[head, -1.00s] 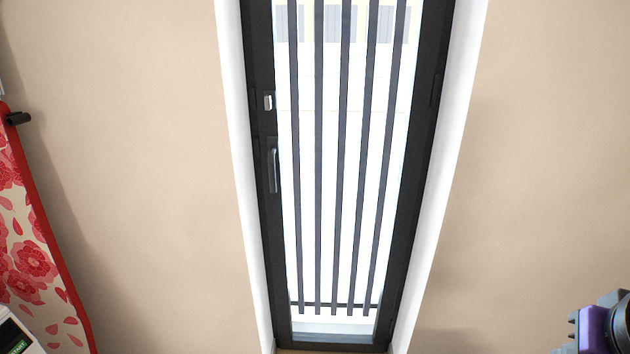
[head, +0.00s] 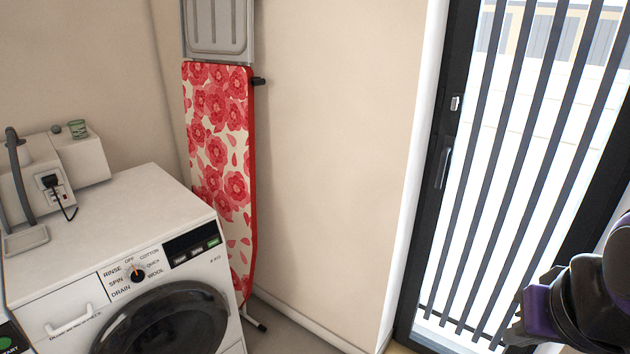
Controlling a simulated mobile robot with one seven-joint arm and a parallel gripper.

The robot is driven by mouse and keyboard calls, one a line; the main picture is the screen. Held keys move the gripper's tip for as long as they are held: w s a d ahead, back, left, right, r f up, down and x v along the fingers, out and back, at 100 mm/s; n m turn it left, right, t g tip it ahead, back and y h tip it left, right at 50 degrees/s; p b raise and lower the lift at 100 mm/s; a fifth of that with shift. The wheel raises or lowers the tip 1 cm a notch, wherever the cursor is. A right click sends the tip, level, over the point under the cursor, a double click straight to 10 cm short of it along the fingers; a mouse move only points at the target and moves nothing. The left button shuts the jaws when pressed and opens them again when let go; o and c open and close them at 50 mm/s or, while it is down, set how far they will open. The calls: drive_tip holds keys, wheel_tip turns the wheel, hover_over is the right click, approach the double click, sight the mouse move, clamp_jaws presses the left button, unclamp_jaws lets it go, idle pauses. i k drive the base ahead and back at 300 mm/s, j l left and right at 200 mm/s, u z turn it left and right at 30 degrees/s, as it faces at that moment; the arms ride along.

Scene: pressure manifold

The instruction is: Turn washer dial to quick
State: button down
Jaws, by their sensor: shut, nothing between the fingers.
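The washer (head: 120,225) is a white front-loader at the lower left of the head view, with a dark round door (head: 165,325). Its dial (head: 137,274) is a small dark knob with an orange mark on the front panel. Labels around it read rinse, off, cotton, quick, wool, drain and spin. The quick label (head: 153,263) is to the upper right of the knob. The mark is too small to tell which label it points at. Part of my arm shows at the lower right, well apart from the washer; my gripper's fingertips are not visible.
An ironing board (head: 218,150) with a red floral cover leans on the wall behind the washer. A white box with a plugged cord (head: 53,183) sits at the washer's back left. A barred glass door (head: 520,160) is at right. A green start button (head: 5,343) shows at lower left.

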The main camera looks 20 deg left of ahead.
sight(136, 274)
drive_tip(key=u, duration=1.8)
